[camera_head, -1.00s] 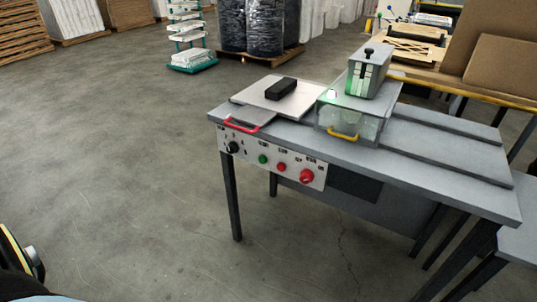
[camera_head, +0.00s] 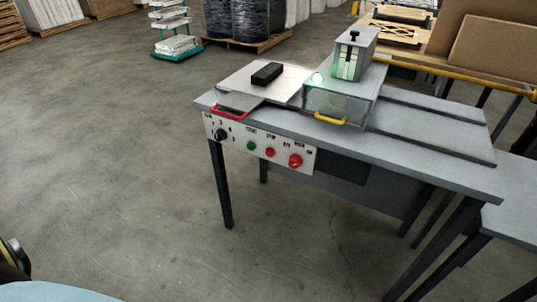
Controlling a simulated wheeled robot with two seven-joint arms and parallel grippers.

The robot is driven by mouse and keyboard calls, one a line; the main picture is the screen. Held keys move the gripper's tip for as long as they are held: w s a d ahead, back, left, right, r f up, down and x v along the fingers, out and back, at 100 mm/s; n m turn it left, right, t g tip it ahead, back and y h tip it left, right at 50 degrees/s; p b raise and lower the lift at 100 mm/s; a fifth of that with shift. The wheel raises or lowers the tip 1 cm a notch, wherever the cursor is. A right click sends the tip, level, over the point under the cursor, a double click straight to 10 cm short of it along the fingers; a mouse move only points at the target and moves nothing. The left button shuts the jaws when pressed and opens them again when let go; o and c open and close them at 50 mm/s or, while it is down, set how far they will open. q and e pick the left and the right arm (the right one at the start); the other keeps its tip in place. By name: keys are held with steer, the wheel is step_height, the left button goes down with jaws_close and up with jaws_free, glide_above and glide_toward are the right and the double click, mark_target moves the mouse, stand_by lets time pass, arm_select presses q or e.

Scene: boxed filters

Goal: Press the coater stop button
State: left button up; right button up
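The coater is a grey table (camera_head: 405,160) with a white control panel (camera_head: 225,146) on its front edge. The panel carries a black knob (camera_head: 220,135) at the left, a green button (camera_head: 251,146), a small red button (camera_head: 270,152) and a larger red button (camera_head: 295,161) at the right. The labels above them are too small to read for sure, so I cannot tell which red one is the stop button. A dark and yellow part at the lower left edge seems to be mine. Neither gripper shows.
On the table are a light plate (camera_head: 241,82) with a black block (camera_head: 267,74), a red handle (camera_head: 229,112), and a clear-sided box (camera_head: 333,104) with a yellow handle. A second grey table (camera_head: 512,212) stands at the right. The floor (camera_head: 110,180) to the left is clear.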

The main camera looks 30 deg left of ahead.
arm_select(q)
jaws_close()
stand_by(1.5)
